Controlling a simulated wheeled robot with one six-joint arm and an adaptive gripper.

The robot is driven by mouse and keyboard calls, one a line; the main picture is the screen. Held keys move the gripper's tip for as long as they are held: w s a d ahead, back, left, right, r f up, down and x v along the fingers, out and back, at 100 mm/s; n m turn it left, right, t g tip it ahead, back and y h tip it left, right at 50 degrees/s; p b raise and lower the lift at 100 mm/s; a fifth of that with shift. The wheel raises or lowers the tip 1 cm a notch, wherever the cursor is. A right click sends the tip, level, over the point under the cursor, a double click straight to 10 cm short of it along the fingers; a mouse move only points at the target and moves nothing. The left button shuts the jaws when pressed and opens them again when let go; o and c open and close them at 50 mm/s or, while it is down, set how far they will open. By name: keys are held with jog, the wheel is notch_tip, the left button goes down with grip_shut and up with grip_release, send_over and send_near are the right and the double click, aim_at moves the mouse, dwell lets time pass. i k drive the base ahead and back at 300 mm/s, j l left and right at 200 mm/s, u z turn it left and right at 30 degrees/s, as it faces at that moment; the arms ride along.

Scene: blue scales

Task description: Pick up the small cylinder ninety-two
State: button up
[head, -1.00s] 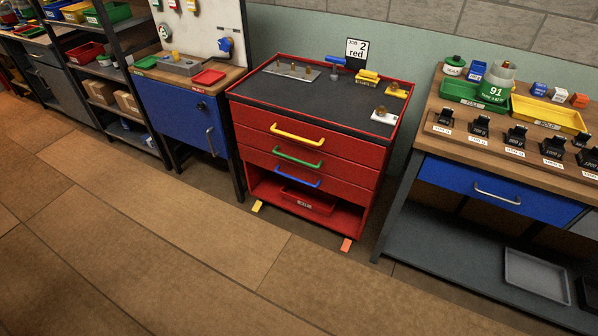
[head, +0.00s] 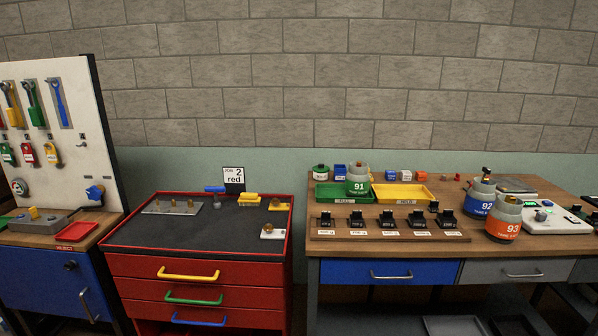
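The cylinder ninety-two (head: 480,199) stands upright on the wooden workbench (head: 385,245) at the right in the head view. It has a blue band marked 92, a grey upper part and a dark valve on top. An orange-banded cylinder 93 (head: 504,220) stands just in front and to its right, partly overlapping it in the picture. A green-banded cylinder 91 (head: 357,182) stands farther left on the bench, by a green tray. My gripper is not in view.
A green tray (head: 328,197) and a yellow tray (head: 403,196) lie left of the cylinders. Several black weights stand in a row along the bench front. A white scale (head: 560,222) is right of cylinder 93. A red drawer cabinet (head: 194,268) stands left of the bench.

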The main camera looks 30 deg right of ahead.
aim_at(481, 197)
jog(key=z, duration=1.6)
